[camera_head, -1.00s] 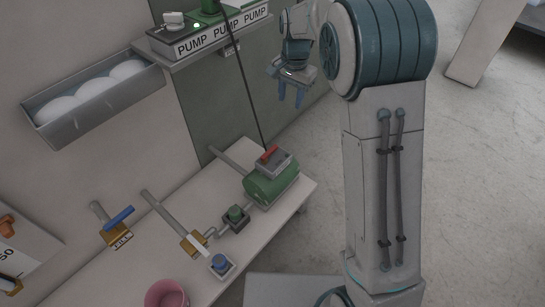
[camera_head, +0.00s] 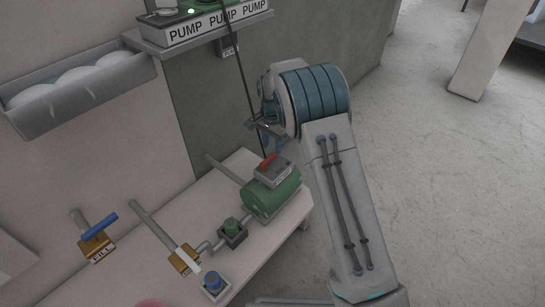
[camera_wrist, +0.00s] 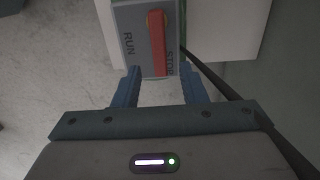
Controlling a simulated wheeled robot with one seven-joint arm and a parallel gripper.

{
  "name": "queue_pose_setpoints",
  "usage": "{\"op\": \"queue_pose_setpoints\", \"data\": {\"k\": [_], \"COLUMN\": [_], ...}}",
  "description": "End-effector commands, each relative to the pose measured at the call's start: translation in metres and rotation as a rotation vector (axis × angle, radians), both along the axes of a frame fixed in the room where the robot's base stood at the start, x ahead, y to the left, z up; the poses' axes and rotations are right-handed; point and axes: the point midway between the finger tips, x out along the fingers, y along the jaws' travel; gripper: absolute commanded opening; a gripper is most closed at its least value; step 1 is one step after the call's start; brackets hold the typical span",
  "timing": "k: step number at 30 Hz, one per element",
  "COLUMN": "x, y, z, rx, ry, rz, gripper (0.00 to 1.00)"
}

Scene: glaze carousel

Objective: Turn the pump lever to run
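The pump lever is a red bar (camera_wrist: 157,55) on a grey switch box (camera_wrist: 133,20) marked RUN on the left and STOP on the right in the wrist view. The lever lies close to the STOP lettering and partly covers it. In the head view the red lever (camera_head: 268,161) and its box sit on top of a green pump (camera_head: 262,200) on the bench. My gripper (camera_wrist: 159,72) is open, its blue fingers apart on either side of the lever's near end. I cannot tell whether they touch it. In the head view my gripper (camera_head: 272,138) is just above the box, partly hidden.
A black cable (camera_head: 247,90) hangs behind the pump and also crosses the wrist view (camera_wrist: 220,75). Open floor lies right.

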Motion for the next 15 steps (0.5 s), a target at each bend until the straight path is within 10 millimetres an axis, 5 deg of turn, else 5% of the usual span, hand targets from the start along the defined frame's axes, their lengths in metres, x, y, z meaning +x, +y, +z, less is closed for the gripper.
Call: {"op": "queue_pose_setpoints", "data": {"k": [6, 15], "x": [0.0, 0.0], "y": [0.0, 0.0], "z": [-0.032, -0.038], "rx": [0.0, -0.001], "ry": [0.0, -0.001], "rz": [0.0, 0.0], "gripper": [0.38, 0.38]}}
